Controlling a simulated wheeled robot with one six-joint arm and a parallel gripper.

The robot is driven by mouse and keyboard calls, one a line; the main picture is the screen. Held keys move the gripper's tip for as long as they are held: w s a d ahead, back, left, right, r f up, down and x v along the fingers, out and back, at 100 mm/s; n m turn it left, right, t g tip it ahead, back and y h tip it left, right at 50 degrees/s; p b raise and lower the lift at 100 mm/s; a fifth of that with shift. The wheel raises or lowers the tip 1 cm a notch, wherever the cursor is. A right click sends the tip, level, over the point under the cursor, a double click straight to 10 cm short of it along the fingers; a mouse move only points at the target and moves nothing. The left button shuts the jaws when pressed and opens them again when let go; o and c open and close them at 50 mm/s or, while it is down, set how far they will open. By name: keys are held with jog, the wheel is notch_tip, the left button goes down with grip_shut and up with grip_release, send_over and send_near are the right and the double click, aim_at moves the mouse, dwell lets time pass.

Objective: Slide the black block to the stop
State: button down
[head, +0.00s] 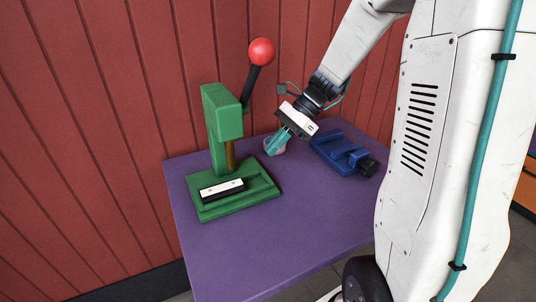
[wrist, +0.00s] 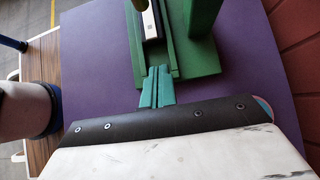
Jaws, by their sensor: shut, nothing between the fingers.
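The black block (head: 222,189) is a long dark bar with a white strip on top. It lies on the base of the green press (head: 252,191), at the front of the column. In the wrist view the block (wrist: 151,24) is near the top, partly cut off by the frame edge, on the green base (wrist: 186,72). My gripper (head: 272,152) has teal fingers, shut and empty, right of the press column and apart from the block. In the wrist view my fingers (wrist: 158,70) overlap the near edge of the base. I cannot make out which part is the stop.
The press has a lever with a red ball (head: 262,52) and a brown rod (head: 230,154) below its head. A blue vise (head: 329,149) stands at the right on the purple table (head: 250,248). A pink round thing is partly hidden behind my fingers. The table front is clear.

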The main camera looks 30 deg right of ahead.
jog(key=shift+r, duration=0.1)
jog(key=s+a+r+n+h, duration=0.1)
jog(key=s+r+n+h, duration=0.1)
jog(key=s+n, duration=0.4)
jog(key=s+a+r+n+h, duration=0.2)
jog(key=s+n, duration=0.4)
jog(key=s, duration=0.3)
jog(key=s+a+r+n+t+h, duration=0.1)
jog(key=s+r+n+h, duration=0.3)
jog(key=s+n+h, duration=0.1)
jog(key=shift+s+a+n, duration=0.15)
jog(key=shift+s+n, duration=0.65)
jog(key=shift+s, duration=0.55)
